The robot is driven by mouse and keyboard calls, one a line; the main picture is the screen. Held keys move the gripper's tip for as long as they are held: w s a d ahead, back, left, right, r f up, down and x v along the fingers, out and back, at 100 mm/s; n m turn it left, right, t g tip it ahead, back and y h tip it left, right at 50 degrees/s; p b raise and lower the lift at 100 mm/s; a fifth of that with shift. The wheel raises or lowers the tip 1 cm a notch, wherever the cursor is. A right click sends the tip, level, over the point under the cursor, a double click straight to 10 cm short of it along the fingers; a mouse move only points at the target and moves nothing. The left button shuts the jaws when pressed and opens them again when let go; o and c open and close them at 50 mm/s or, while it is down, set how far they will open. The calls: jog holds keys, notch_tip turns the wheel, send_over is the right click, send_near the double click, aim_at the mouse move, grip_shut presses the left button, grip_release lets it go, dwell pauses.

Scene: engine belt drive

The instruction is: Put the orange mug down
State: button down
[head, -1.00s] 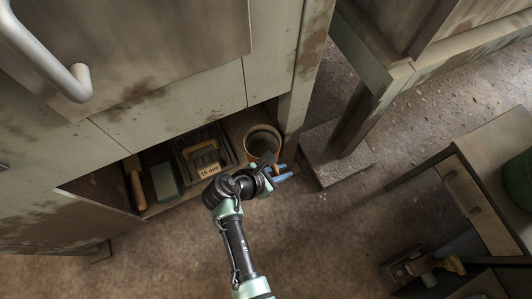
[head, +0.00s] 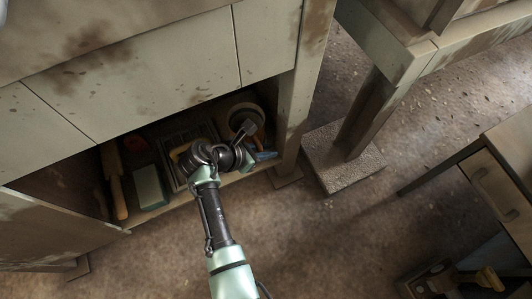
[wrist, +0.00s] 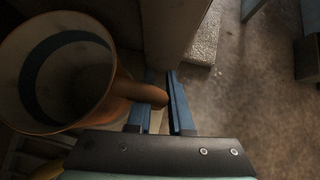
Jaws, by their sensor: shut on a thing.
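The orange mug (wrist: 78,112) shows large at the left of the wrist view, its open mouth toward the camera and its inside dark. Its handle reaches right, between the blue fingers of my gripper (wrist: 161,85), which is shut on it. In the head view the mug (head: 246,112) is at the right end of the open shelf bay under the cabinet, partly hidden by my wrist. My gripper (head: 263,156) is at the front of that bay, beside the mug. Whether the mug's base touches the shelf cannot be told.
On the shelf (head: 178,203), left of my wrist, are a dark tray (head: 172,150), a green-and-white block (head: 149,186) and a wooden roller-like item (head: 113,180). A cabinet post (head: 296,110) stands close right of the mug.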

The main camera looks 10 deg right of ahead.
notch_tip(320, 180, down, 2)
jog(key=shift+w+f+b, duration=0.1)
jog(key=shift+w+b, duration=0.05)
jog(key=shift+b, duration=0.75)
jog(key=shift+r, duration=0.25)
jog(key=shift+f, duration=0.15)
jog(key=c, duration=0.8)
grip_release()
jog(key=shift+a+r+p, duration=0.15)
jog(key=shift+r+p, duration=0.15)
jog(key=shift+r, duration=0.05)
jog(key=shift+p+v, duration=4.6)
jog(key=shift+v, duration=1.2)
